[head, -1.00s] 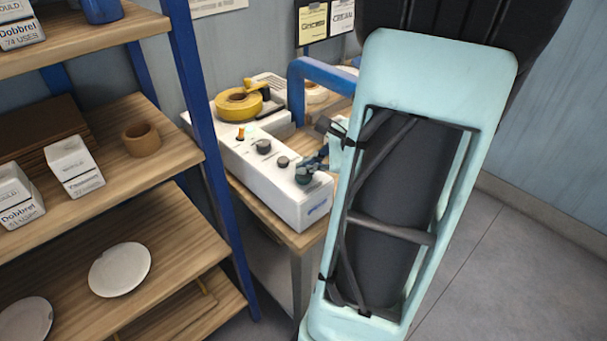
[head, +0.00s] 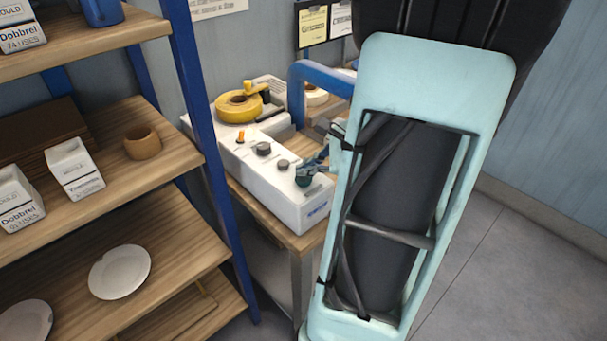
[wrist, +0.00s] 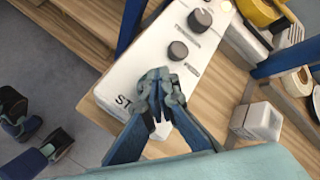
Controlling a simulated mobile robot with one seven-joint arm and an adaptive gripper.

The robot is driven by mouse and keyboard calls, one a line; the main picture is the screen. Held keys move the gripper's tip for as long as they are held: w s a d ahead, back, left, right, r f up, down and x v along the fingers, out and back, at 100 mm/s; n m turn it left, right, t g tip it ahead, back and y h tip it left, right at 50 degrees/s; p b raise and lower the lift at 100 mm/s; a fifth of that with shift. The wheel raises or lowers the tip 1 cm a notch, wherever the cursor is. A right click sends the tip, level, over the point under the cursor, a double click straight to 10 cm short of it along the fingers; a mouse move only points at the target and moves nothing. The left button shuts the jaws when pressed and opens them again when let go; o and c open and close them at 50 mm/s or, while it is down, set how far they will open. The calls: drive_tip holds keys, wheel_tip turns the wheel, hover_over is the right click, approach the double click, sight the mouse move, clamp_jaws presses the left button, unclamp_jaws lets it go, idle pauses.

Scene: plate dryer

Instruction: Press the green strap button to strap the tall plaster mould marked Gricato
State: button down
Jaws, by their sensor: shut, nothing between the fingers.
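The white strapping machine (head: 270,175) stands on a wooden bench, with dark knobs and an orange button along its top. My gripper (head: 306,174) is shut and empty, its fingertips low over the near end of the machine. In the wrist view, my gripper (wrist: 160,82) covers the panel beside lettering that begins "ST". The green strap button is not clearly visible; the fingers hide that spot, and I cannot tell whether they touch it. A white plaster block (wrist: 258,122) stands on the bench beside the machine; its marking is not readable.
A blue-post shelf (head: 205,130) at the left holds white moulds (head: 73,167), some marked Dobbrel, a brown cup (head: 141,142) and white plates (head: 119,271). A yellow tape roll (head: 239,106) sits at the machine's far end.

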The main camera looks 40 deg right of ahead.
sight(305, 178)
drive_tip(key=shift+r, duration=0.55)
wheel_tip(305, 178, up, 5)
drive_tip(key=p, duration=0.4)
drive_tip(key=shift+r, duration=0.1)
drive_tip(key=shift+a, duration=0.1)
idle(0.6)
